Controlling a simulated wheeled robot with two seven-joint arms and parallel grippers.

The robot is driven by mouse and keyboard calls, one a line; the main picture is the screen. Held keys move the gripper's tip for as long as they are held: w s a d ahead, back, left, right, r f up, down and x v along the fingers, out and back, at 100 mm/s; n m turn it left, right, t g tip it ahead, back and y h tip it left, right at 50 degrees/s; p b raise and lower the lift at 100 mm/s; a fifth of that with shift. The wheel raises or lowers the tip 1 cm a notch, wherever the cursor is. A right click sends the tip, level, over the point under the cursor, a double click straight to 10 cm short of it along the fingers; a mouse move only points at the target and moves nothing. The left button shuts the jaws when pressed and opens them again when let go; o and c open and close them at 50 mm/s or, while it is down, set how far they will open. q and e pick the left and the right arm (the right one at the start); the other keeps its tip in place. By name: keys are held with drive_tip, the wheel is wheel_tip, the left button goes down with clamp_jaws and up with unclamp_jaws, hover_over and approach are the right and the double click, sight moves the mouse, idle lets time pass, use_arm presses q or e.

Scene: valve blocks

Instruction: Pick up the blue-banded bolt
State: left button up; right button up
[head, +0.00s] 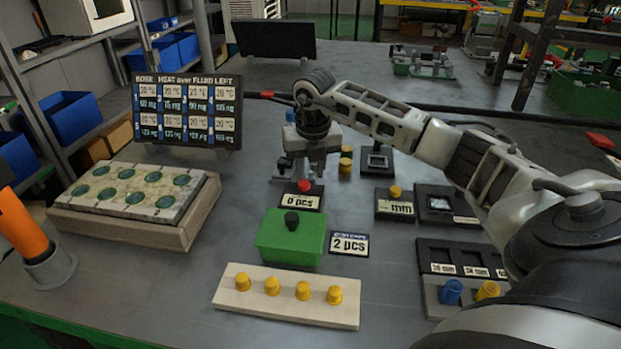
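My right gripper (304,177) points down above the table, just behind a small display reading "0 pcs" with a red button (304,186). Its fingers look apart, and I see nothing held between them. No bolt with a clear blue band can be made out. A small blue part (289,115) shows behind the gripper, mostly hidden by it. Yellow stubby pieces (346,160) stand just right of the gripper. A blue cup-like piece (451,291) stands at the front right beside a yellow one (487,290). My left gripper is out of view.
A wooden strip (285,310) with several yellow pegs lies in front. A green box (290,238) with a black knob stands behind it. A valve block with green discs (133,200) is at left, a readout board (187,108) behind. Black fixtures (440,203) stand at right.

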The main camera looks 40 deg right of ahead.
drive_tip(key=shift+f, duration=0.2)
clamp_jaws()
drive_tip(key=shift+r, duration=0.1)
